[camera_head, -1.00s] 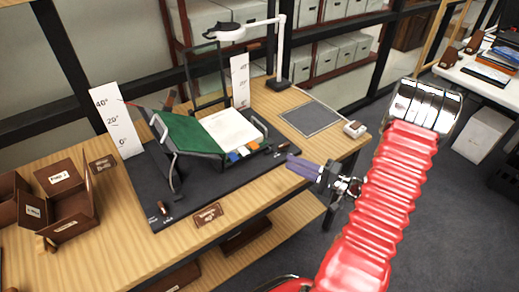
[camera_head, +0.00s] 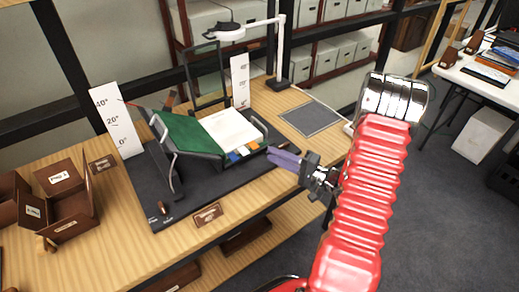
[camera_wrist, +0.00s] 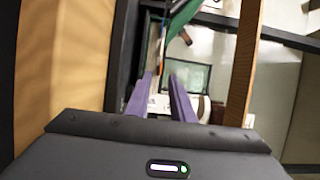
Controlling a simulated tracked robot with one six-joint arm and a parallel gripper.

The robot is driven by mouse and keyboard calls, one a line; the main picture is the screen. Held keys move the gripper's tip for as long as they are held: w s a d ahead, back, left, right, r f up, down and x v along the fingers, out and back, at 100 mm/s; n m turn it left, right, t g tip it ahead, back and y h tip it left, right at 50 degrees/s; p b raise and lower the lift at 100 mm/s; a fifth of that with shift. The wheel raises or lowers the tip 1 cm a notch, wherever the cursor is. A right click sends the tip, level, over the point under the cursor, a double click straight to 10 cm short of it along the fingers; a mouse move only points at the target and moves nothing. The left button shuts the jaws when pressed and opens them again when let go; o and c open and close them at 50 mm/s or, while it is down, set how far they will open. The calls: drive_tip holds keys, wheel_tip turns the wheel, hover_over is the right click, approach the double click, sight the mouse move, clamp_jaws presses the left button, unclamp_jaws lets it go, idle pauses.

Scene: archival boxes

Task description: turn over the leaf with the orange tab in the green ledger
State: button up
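The green ledger (camera_head: 188,134) lies open in a cradle on a dark mat, its green side at left and its pale page (camera_head: 232,129) at right. Several coloured tabs, with an orange tab (camera_head: 233,157) among them, show at the page's near edge. My gripper (camera_head: 270,155) has two purple fingers and is just right of the tabs, apparently apart from them.
White angle scales (camera_head: 118,121) stand behind the cradle. A lamp (camera_head: 279,52) rises at the back, with a grey pad (camera_head: 311,119) to its right. Brown boxes (camera_head: 66,201) stand at left. A small brown label block (camera_head: 208,215) is at the mat's front edge.

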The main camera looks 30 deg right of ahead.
drive_tip(key=x, duration=0.6)
drive_tip(key=shift+w+a, duration=0.2)
drive_tip(key=shift+w, duration=0.15)
drive_tip(key=shift+c, duration=0.3)
drive_tip(key=c, duration=0.5)
clamp_jaws()
drive_tip(key=shift+f, duration=0.1)
